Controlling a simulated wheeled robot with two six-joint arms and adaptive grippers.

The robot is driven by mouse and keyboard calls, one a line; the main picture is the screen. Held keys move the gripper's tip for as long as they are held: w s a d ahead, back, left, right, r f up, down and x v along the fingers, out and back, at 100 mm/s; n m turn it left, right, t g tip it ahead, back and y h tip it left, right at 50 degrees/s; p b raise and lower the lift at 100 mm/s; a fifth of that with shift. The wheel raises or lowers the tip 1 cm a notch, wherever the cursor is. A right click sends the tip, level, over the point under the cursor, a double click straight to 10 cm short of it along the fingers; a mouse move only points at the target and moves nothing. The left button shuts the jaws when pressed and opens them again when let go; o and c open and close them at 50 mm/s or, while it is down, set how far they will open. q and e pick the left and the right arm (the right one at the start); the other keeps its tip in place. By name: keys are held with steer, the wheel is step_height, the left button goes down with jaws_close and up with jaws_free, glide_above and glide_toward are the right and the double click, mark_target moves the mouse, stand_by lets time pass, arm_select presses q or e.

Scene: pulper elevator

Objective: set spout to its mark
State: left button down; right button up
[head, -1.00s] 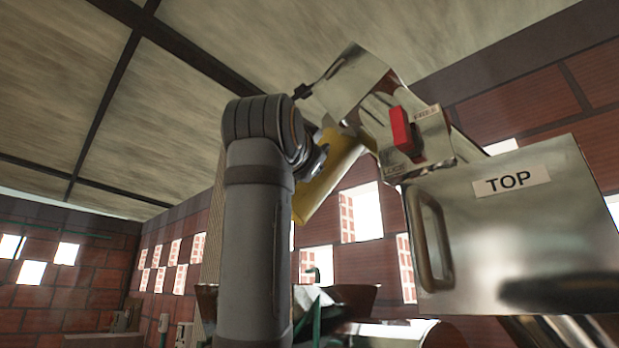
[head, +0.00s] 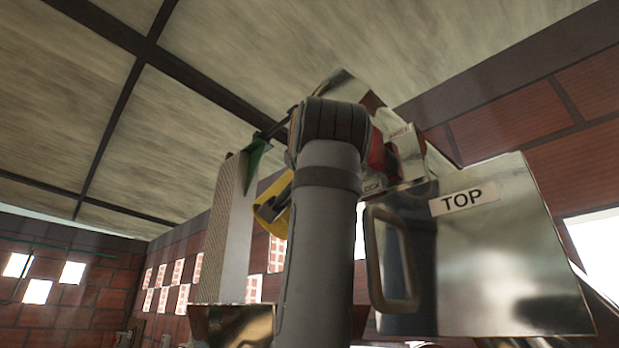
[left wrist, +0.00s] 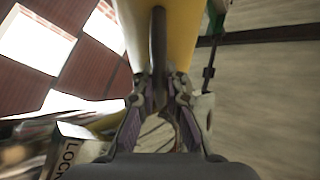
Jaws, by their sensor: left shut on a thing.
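The yellow spout (head: 272,208) hangs below the steel head of the machine (head: 343,88), partly hidden behind my left arm in the head view. In the left wrist view the yellow spout (left wrist: 182,35) fills the top middle. A dark bar (left wrist: 158,40) runs along it, down between my left fingers. My left gripper (left wrist: 166,88) is shut on this bar; in the head view the arm hides it. A green pointed piece (head: 256,160) sits at the top of a pale post, left of the spout; I cannot tell whether it is the mark. My right gripper is not in view.
A steel box labelled TOP (head: 510,255) with a loop handle (head: 392,260) stands close on the right. A red lock part (head: 378,155) shows beside my arm. The pale post (head: 228,235) rises at left. A steel hopper (head: 235,325) is below.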

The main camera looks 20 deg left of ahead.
arm_select(q)
steer(key=shift+s+r, duration=0.1)
steer(key=shift+r, duration=0.05)
steer(key=c, duration=1.4)
jaws_free()
steer(key=shift+a, duration=0.1)
